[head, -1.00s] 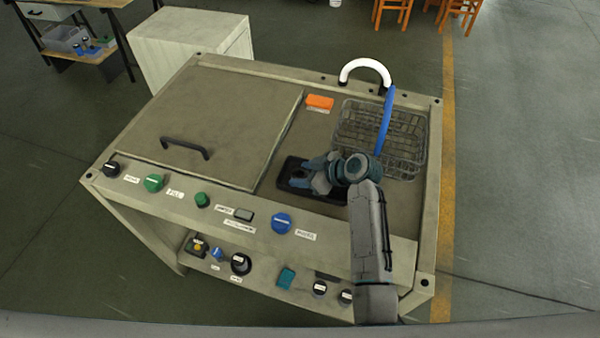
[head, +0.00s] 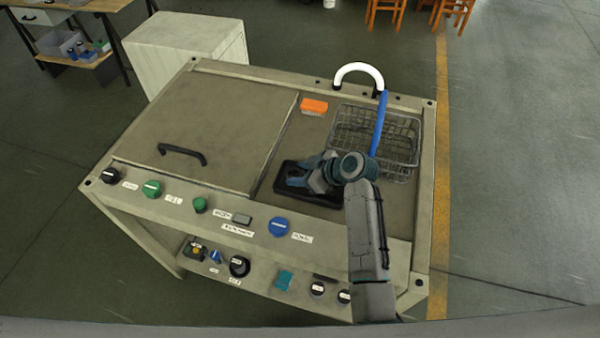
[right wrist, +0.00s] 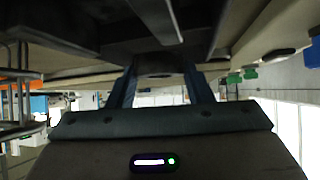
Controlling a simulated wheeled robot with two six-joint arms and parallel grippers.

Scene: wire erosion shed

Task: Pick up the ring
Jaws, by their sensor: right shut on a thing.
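My right gripper (head: 300,174) is over the black tray (head: 325,201) on the machine top, its blue-grey fingers pointing left. It is shut on a small dark thing, which I take to be the ring. In the right wrist view a dark piece (right wrist: 155,69) shows between the two blue fingers (right wrist: 160,82). Its full outline is hidden by the fingers and the dim light. I cannot tell how far it is above the tray. My left gripper is not in view.
An orange block (head: 314,106) lies behind the tray. A flat lid with a black handle (head: 182,154) is at left. Knobs line the front edge.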

